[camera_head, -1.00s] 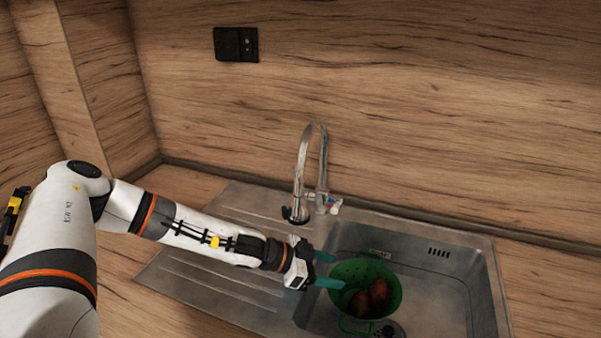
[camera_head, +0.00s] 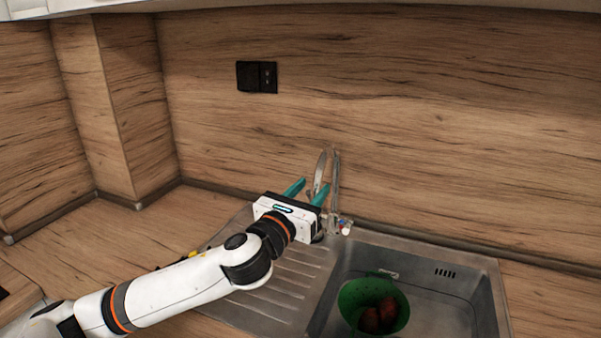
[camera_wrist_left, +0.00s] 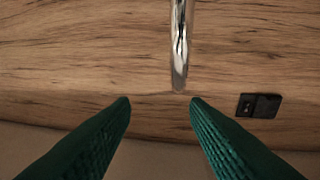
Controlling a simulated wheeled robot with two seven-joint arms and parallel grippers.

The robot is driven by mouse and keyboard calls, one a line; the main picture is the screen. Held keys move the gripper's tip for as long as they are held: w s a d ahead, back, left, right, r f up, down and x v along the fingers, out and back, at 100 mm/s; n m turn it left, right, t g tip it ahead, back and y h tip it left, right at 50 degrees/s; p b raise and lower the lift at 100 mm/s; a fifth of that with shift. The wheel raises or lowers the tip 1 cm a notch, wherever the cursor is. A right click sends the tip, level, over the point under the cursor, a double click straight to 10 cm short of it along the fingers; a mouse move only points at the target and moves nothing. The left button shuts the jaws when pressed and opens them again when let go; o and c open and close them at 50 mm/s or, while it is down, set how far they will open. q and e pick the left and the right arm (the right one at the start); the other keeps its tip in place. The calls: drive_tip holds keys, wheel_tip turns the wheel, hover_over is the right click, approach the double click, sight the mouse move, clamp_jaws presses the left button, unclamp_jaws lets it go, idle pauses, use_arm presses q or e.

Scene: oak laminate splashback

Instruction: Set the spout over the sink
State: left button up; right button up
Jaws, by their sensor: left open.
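The chrome faucet spout (camera_head: 321,167) arches up behind my left gripper and comes down left of its riser (camera_head: 335,180), on the drainboard side rather than over the basin. Its lower end is hidden by the gripper. My left gripper (camera_head: 314,184) is open, its teal fingers pointing toward the spout. In the left wrist view the spout (camera_wrist_left: 180,45) lies between the directions of the two fingers (camera_wrist_left: 160,101), nearer the right one; contact is not visible. The steel sink (camera_head: 440,310) has its basin at the right. My right gripper is not in view.
A green colander (camera_head: 351,304) with reddish-brown round items (camera_head: 378,318) sits in the basin. The ribbed drainboard (camera_head: 285,285) lies left of the basin. A black socket (camera_head: 257,77) is on the wood wall behind. The counter at left is clear.

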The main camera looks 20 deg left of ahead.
sight(319, 175)
use_arm(q)
drive_tip(key=w+n, duration=0.1)
drive_tip(key=w, duration=0.2)
drive_tip(key=w+n+p, duration=0.1)
drive_tip(key=w, duration=0.3)
drive_tip(key=w+a+f+n+g+y+p, duration=0.1)
drive_tip(key=w, duration=0.3)
clamp_jaws()
idle(0.3)
